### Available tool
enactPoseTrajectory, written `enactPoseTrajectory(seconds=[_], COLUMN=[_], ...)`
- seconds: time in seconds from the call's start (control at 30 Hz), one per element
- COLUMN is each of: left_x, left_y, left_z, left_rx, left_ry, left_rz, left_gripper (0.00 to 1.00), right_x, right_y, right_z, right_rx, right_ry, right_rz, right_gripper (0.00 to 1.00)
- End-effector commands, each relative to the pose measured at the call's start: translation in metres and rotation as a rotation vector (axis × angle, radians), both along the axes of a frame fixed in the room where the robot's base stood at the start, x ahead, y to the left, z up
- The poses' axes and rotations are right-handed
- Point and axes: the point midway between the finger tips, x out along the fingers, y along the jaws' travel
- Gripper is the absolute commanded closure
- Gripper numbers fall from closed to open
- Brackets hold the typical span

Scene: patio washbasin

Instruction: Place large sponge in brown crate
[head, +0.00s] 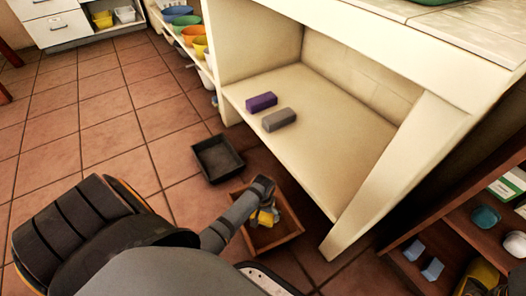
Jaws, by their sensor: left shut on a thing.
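The brown crate (290,236) is on the tiled floor in front of the shelf unit. My left gripper (266,212) reaches down over it and is shut on a small yellow thing (265,217), which I take to be the large sponge. It is at or just above the crate's opening; I cannot tell whether it touches the bottom. The gripper and wrist hide part of it and the crate's back left side. My right gripper is not in view.
A black crate (217,158) stands on the floor just behind the brown crate. A purple block (261,102) and a grey block (279,120) lie on the cream shelf (330,130). A wooden shelf (450,240) with small items stands at the right. Floor at left is clear.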

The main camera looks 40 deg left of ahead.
Motion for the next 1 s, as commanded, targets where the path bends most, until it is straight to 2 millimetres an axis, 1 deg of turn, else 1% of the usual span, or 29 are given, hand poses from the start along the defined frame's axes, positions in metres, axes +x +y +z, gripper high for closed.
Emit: enactPoseTrajectory(seconds=[0.07,0.13,0.2,0.3,0.33,0.43,0.57,0.7,0.73,0.8,1.0], left_x=[0.001,0.004,0.007,0.006,0.006,0.007,0.006,0.006,0.006,0.006,0.006], left_y=[0.000,0.003,0.006,0.005,0.005,0.005,0.005,0.005,0.005,0.005,0.005], left_z=[-0.001,-0.007,-0.019,-0.038,-0.041,-0.040,-0.039,-0.042,-0.042,-0.042,-0.042], left_rx=[0.000,0.001,0.002,0.001,0.001,0.000,0.000,0.000,0.000,0.000,0.000], left_ry=[0.000,-0.001,0.002,0.001,0.001,-0.001,-0.001,0.000,-0.001,-0.001,0.000], left_rz=[0.000,0.000,0.001,0.000,0.000,0.000,0.000,0.000,0.000,0.000,0.000], left_gripper=[0.41,0.41,0.41,0.41,0.41,0.41,0.41,0.41,0.08,0.00,0.00], right_x=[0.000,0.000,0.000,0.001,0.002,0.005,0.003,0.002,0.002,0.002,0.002], right_y=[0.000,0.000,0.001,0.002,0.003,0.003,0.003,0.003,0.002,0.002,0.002], right_z=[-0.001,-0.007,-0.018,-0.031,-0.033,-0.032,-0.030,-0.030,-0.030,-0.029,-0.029], right_rx=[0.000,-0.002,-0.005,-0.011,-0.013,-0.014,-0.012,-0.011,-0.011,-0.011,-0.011], right_ry=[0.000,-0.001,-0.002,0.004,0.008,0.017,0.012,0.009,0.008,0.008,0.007], right_rz=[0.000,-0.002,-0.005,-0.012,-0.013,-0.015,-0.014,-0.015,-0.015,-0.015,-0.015], right_gripper=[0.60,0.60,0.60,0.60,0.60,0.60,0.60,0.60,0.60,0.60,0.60])
